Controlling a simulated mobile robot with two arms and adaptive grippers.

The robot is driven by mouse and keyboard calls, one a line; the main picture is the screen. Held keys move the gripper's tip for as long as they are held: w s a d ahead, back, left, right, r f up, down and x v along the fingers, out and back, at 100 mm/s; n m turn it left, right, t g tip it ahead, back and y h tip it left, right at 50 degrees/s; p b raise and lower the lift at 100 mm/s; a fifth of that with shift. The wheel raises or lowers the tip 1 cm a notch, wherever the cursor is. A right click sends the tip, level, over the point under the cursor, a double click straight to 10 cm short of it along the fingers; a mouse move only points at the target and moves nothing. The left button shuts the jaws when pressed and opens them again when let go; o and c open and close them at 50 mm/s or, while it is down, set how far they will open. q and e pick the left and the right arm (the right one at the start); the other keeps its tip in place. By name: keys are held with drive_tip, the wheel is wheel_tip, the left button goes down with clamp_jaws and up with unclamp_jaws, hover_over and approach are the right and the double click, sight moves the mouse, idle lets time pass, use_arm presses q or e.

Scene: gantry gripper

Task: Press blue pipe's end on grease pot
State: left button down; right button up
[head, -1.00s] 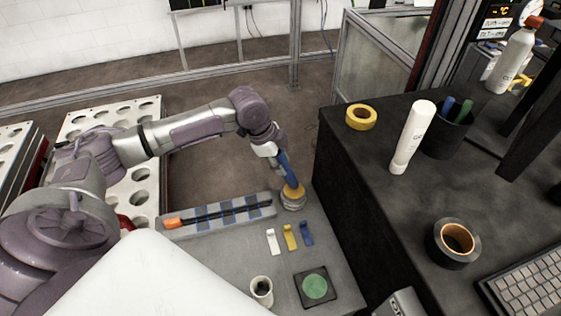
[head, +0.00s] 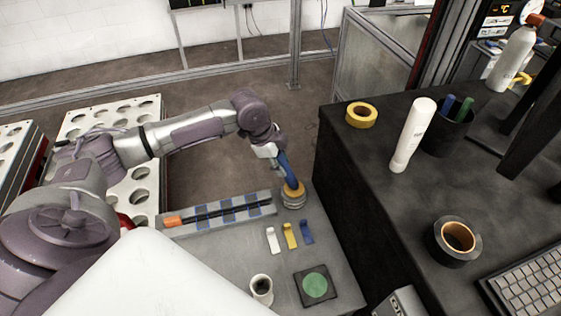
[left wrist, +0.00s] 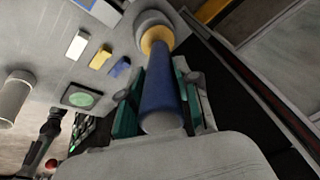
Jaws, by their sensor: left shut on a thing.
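My left gripper (left wrist: 160,100) is shut on the blue pipe (left wrist: 160,88), which runs between its green-lined fingers in the left wrist view. In the head view the blue pipe (head: 286,168) hangs below my left gripper (head: 278,158), slightly tilted. Its far end meets the yellow-orange top of the grease pot (head: 293,198), a round grey pot at the bench's far right corner. The pot also shows in the left wrist view (left wrist: 152,28). The pipe's end is hidden at the pot's top, so how deep it presses cannot be told. My right gripper is not in view.
A grey rack (head: 240,207) with an orange-ended rod lies left of the pot. White, yellow and blue clips (head: 290,236), a white cup (head: 262,288) and a green round pad (head: 315,286) are nearer. A tall black cabinet (head: 345,190) stands close on the right.

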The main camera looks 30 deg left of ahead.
use_arm(q)
drive_tip(key=shift+f, duration=0.6)
idle(0.4)
idle(0.5)
wheel_tip(320, 180, up, 7)
drive_tip(key=p, duration=0.7)
drive_tip(key=shift+r+p, duration=0.1)
drive_tip(key=shift+p, duration=0.25)
idle(0.5)
